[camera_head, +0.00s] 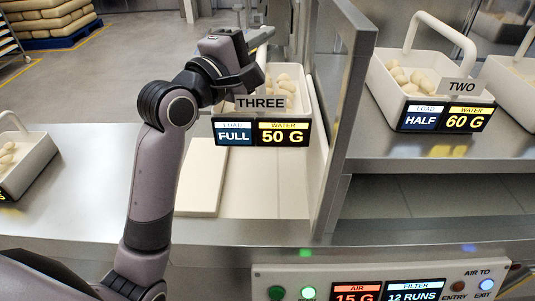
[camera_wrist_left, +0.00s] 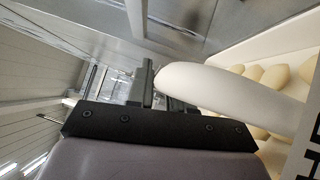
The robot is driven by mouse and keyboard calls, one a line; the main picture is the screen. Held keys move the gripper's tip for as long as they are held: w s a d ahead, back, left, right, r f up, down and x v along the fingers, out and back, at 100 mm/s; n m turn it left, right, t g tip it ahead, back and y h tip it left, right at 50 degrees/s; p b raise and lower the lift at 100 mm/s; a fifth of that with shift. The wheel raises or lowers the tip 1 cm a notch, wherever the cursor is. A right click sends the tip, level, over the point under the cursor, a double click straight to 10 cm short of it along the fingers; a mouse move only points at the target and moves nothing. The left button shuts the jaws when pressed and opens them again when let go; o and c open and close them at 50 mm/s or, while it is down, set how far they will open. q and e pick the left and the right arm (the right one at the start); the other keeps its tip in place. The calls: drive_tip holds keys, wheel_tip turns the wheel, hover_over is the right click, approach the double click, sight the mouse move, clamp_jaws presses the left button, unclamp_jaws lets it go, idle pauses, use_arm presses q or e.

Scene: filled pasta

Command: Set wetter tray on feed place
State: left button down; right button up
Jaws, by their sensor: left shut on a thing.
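A white tray labelled THREE (camera_head: 303,84) holds pale filled pasta; its display reads load FULL, water 50 G. My left gripper (camera_head: 252,48) is shut on its handle, which also shows as a white bar in the left wrist view (camera_wrist_left: 225,88). The tray is over the back of a cream surface (camera_head: 262,190) between metal walls; I cannot tell whether it touches it. A second white tray labelled TWO (camera_head: 383,82) stands on the steel counter at right, with its handle free; its display reads load HALF, water 60 G. My right gripper is not in view.
A metal partition (camera_head: 345,100) stands between the two trays. Another tray (camera_head: 30,168) is cut off at the left edge, and one more (camera_head: 512,85) at the right. A control panel (camera_head: 390,282) with lit buttons and displays (AIR 15 G, FILTER 12 RUNS) is in front.

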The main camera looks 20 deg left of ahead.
use_arm(q)
wheel_tip(320, 180, down, 18)
drive_tip(key=b, duration=0.2)
drive_tip(key=shift+f, duration=0.2)
drive_tip(key=c, duration=1.1)
unclamp_jaws()
drive_tip(key=shift+f, duration=0.1)
drive_tip(key=shift+o, duration=0.4)
drive_tip(key=shift+s, duration=0.1)
drive_tip(key=b+v, duration=0.1)
drive_tip(key=v, duration=1.1)
drive_tip(key=shift+b, duration=0.3)
drive_tip(key=shift+a, duration=0.1)
